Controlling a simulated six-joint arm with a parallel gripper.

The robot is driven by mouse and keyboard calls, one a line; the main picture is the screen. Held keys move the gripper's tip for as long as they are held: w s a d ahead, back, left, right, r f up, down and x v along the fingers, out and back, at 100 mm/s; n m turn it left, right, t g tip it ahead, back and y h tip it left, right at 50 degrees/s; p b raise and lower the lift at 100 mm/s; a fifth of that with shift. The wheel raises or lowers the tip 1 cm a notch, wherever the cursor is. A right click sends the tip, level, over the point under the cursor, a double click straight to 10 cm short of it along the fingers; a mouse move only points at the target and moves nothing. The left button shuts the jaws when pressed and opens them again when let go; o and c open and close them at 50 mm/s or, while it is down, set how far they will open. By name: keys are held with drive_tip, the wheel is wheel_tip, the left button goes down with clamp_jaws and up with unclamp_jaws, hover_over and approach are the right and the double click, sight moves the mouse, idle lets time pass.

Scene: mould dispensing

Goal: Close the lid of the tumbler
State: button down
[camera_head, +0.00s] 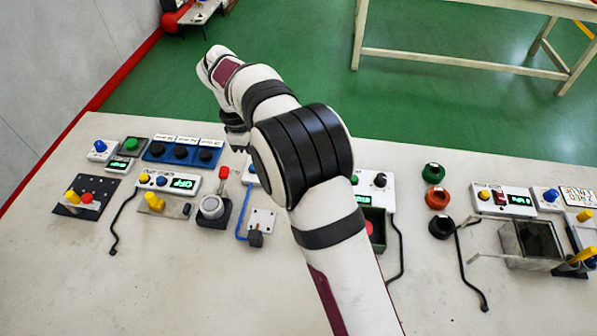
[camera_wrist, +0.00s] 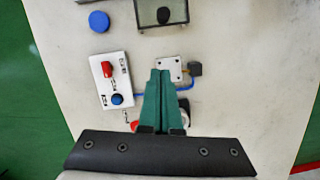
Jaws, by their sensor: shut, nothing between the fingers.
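I cannot tell for certain which thing is the tumbler. A clear-walled box (camera_head: 538,240) with a dark inside stands at the right of the bench in the head view, with pale rods beside it. Its lid is not clear to make out. Another box (camera_wrist: 143,16) with a dark round piece in it is cut off at the top of the wrist view. My gripper (camera_head: 236,146) is above the left half of the bench, far left of the clear-walled box. Its green fingers (camera_wrist: 160,74) are together and empty, close to a small white plate in the wrist view.
A red lever (camera_head: 223,174) rises near my gripper. The white plate (camera_head: 264,217) has a blue cable. A white box (camera_wrist: 113,88) carries a red switch and blue knob. Green, orange and black rings (camera_head: 437,198) lie right of my arm. The front bench is mostly clear.

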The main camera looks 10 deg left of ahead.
drive_tip(key=s+d+f, duration=0.1)
drive_tip(key=d+f, duration=0.5)
drive_tip(key=f, duration=0.2)
drive_tip(key=shift+s+f, duration=0.2)
drive_tip(key=shift+f, duration=0.2)
drive_tip(key=shift+d, duration=0.1)
drive_tip(key=d, duration=1.1)
